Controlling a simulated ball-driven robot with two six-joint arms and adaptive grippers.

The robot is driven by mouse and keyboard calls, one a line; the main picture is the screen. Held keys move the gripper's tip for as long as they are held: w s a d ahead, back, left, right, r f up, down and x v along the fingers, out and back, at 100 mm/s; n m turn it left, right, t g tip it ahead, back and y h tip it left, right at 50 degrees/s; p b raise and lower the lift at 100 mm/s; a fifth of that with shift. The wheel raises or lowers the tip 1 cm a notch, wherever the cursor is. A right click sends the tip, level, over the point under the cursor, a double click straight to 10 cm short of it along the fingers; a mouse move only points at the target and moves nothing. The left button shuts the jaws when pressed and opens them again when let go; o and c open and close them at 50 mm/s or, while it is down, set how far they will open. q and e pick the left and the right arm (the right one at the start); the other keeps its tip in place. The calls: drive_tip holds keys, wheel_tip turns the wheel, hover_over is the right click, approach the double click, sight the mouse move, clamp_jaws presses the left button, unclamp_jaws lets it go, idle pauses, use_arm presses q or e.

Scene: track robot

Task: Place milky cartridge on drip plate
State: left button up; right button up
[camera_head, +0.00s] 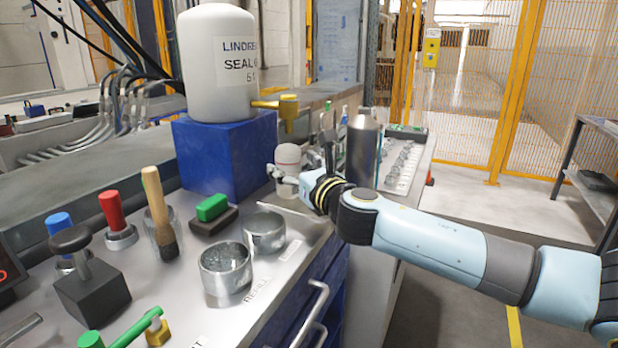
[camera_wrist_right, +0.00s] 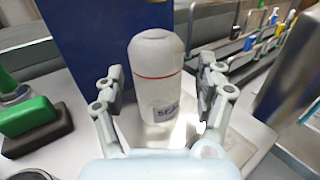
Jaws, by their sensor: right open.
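The milky cartridge (camera_head: 289,155) is a small whitish cylinder with a rounded top and a red ring. It stands upright beside the blue block, near the yellow tap. In the right wrist view the cartridge (camera_wrist_right: 157,72) has a dark-lettered label low on its side. My right gripper (camera_head: 303,166) is open, with one finger on each side of the cartridge; gaps show between fingers and cartridge. A pale, bright surface shows around the cartridge's foot; I cannot tell whether this is the drip plate. My left gripper is not in view.
A large white sealant tank (camera_head: 217,75) stands on a blue block (camera_head: 225,155), with a yellow tap (camera_head: 287,108). A grey metal cylinder (camera_head: 362,150) stands right of the gripper. Metal cups (camera_head: 226,270), a brush (camera_head: 158,210) and a green-topped block (camera_head: 212,212) occupy the bench.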

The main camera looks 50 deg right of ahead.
drive_tip(key=v, duration=1)
drive_tip(key=shift+r, duration=0.1)
